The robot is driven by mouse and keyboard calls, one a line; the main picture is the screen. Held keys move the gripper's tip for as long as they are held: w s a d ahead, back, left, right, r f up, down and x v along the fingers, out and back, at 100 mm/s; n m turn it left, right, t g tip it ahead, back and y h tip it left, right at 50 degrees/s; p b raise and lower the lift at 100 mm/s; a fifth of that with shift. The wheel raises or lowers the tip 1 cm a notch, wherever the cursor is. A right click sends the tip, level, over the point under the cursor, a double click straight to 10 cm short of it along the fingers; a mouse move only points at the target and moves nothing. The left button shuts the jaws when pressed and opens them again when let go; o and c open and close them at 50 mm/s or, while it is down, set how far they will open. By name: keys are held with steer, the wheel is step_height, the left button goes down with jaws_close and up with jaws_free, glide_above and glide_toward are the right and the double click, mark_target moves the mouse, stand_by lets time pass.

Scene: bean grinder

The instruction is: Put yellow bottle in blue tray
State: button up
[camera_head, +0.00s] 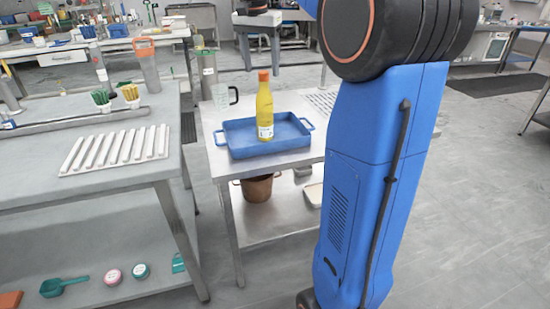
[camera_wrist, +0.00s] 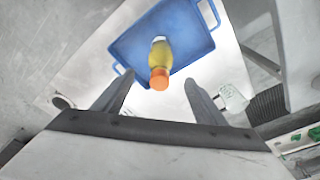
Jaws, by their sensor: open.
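The yellow bottle (camera_head: 265,108), with an orange cap and a white label, stands upright inside the blue tray (camera_head: 237,151). The tray has a handle at each end and sits on a metal table. In the wrist view the bottle (camera_wrist: 161,54) points its orange cap toward my gripper (camera_wrist: 160,87). The blue tray (camera_wrist: 135,45) lies behind it. My gripper is open and empty, with its two fingers apart on either side below the cap. The bottle is beyond the fingertips and no contact shows. My gripper is not visible in the head view.
A clear measuring jug (camera_head: 222,96) stands behind the tray; a brown pot (camera_head: 257,187) is on the lower shelf. A grey workbench (camera_head: 40,180) at left holds a ribbed white plate (camera_head: 115,148) and brushes (camera_head: 102,99).

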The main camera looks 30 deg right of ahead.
steer(key=s+a+f+n+t, duration=0.1)
steer(key=s+a+f+n, duration=0.3)
steer(key=s+f, duration=0.3)
steer(key=s+a+f+n+t+y, duration=0.1)
steer(key=s+a+f+n, duration=0.3)
steer(key=s, duration=1)
steer(key=s+a+f+n+t, duration=0.1)
steer(key=s+a+f+n, duration=0.3)
steer(key=s+a+f, duration=0.3)
steer(key=s+f, duration=0.3)
steer(key=f, duration=0.2)
steer(key=shift+s+a+t+y, duration=0.15)
steer(key=shift+s+t+y, duration=0.15)
steer(key=shift+s+t, duration=0.1)
